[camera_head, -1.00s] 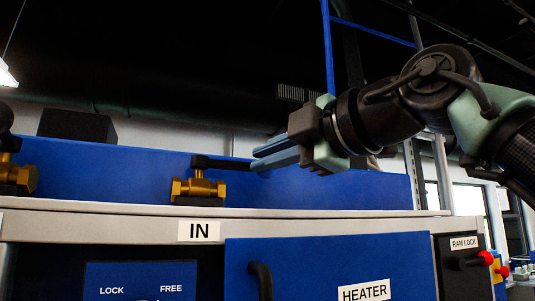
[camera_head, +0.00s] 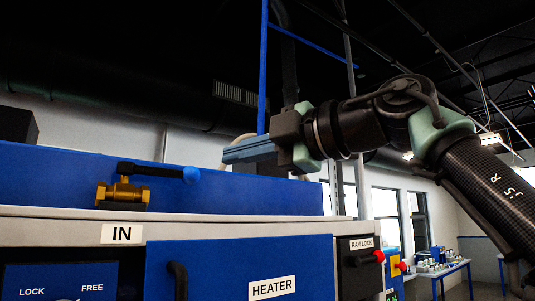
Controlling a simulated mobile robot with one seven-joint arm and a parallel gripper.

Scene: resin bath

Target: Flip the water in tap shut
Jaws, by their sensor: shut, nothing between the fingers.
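The water in tap is a brass valve (camera_head: 123,193) on the ledge above the IN label (camera_head: 122,234).
The HEATER door (camera_head: 240,270) with a black handle (camera_head: 178,279) is below the ledge. A RAM LOCK box (camera_head: 357,262) with a red knob is to its right. A dark box (camera_head: 17,126) stands behind the blue panel (camera_head: 60,175). The space above the panel is open.

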